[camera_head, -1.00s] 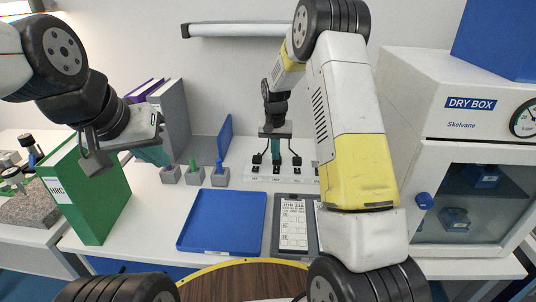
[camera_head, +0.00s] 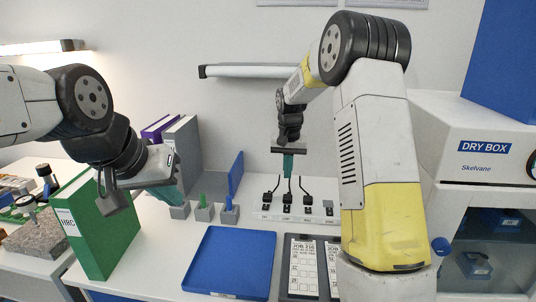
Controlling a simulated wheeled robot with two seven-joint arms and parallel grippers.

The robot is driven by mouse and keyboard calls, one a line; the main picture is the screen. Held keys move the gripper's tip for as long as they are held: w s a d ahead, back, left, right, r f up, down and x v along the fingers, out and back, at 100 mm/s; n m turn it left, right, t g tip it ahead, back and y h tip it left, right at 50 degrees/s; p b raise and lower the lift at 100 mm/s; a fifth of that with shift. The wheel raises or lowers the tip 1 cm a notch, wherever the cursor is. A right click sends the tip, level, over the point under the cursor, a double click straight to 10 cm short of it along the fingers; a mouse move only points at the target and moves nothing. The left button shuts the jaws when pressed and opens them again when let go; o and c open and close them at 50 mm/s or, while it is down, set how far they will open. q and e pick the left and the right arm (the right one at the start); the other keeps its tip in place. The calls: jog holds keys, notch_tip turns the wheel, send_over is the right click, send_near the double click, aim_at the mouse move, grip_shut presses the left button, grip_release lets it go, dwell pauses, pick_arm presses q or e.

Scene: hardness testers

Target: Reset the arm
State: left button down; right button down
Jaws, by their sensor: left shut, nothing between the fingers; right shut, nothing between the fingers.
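My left gripper (camera_head: 165,194) is at the left, with its teal fingers pointing down and to the right, in front of the grey binder. It is shut and empty. My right gripper (camera_head: 288,170) points down above the white strip with black hooked stands (camera_head: 290,208) at the back of the table. It is shut and holds nothing. My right arm crosses the right half of the view and hides part of the table and the clipboard.
A blue tray (camera_head: 230,262) and a dark clipboard with paper (camera_head: 305,268) lie in front. Small grey blocks with coloured pegs (camera_head: 204,210) stand behind the tray. A green HRC binder (camera_head: 98,232) is at left, a dry box (camera_head: 480,160) at right.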

jog(key=s+d+r+n+t+y, duration=0.1)
jog(key=s+d+r+t, duration=0.1)
jog(key=s+r, duration=1.15)
jog(key=s+r+n+t+y, duration=0.1)
jog(key=s+t, duration=0.2)
jog(key=s, duration=1.6)
jog(key=shift+a+n, duration=0.3)
jog(key=shift+n, duration=0.1)
